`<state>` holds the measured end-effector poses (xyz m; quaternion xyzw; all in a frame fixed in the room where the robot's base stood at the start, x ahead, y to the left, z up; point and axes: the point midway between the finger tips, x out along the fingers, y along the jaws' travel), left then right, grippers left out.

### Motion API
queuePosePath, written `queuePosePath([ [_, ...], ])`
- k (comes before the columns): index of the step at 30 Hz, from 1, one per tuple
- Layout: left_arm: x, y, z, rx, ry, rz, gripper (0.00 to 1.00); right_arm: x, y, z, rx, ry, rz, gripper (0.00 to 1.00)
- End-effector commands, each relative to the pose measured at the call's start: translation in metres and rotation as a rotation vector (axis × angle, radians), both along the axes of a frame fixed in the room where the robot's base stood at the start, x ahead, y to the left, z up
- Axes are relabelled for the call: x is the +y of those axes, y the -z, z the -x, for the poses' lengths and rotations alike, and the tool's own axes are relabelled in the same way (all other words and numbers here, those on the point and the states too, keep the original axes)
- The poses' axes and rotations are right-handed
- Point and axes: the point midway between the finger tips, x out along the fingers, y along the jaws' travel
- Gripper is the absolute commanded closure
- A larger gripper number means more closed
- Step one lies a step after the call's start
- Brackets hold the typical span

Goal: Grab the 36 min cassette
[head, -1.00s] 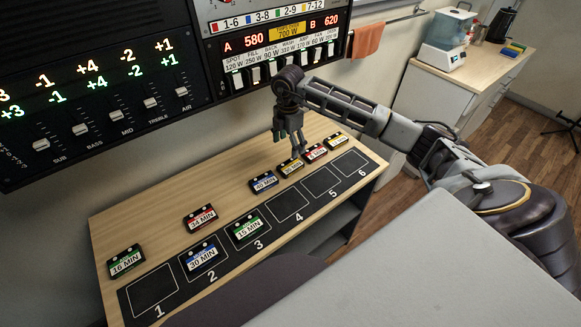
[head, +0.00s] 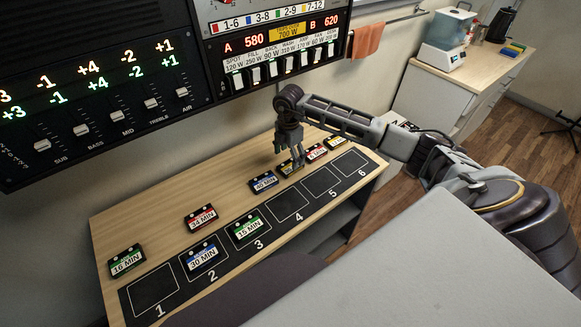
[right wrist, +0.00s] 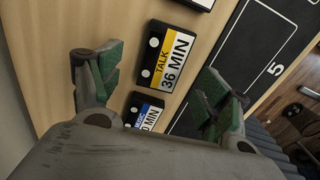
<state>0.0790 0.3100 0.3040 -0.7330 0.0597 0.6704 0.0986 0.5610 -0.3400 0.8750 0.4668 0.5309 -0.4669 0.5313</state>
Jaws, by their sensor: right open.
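The 36 min cassette (right wrist: 168,62), black with a yellow-and-white label reading TALK, lies flat on the wooden tabletop. In the right wrist view it sits between and a little beyond my spread fingers. In the head view the cassette (head: 288,172) is partly hidden under my right gripper (head: 289,160). In the right wrist view the right gripper (right wrist: 160,85) is open, with green pads and nothing held. My left gripper is not in view.
A blue-label cassette (head: 263,181) and a red-label cassette (head: 316,152) lie close on either side. Another yellow-label cassette (head: 337,143) lies farther right. Slots 2 and 3 of the black numbered strip (head: 216,282) hold cassettes; slots 1, 4, 5 and 6 are empty.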

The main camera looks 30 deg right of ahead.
Motion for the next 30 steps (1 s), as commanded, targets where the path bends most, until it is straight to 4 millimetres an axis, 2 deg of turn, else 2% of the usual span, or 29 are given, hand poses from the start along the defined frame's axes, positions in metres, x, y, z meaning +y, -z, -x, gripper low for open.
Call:
queuePosePath([
  [5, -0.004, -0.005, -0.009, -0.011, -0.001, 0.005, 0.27, -0.002, 0.019, 0.004, 0.004, 0.001, 0.001, 0.23],
  [12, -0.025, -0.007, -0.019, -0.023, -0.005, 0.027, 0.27, -0.003, 0.041, 0.004, 0.001, -0.001, 0.000, 0.23],
  [20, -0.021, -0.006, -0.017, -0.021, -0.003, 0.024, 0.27, -0.003, 0.043, 0.004, 0.000, -0.001, 0.000, 0.23],
  [28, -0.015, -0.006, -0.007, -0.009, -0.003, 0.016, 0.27, -0.003, 0.043, 0.004, 0.000, -0.001, 0.000, 0.23],
  [30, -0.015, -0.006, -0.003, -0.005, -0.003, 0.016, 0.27, -0.003, 0.043, 0.004, 0.000, 0.000, 0.000, 0.32],
])
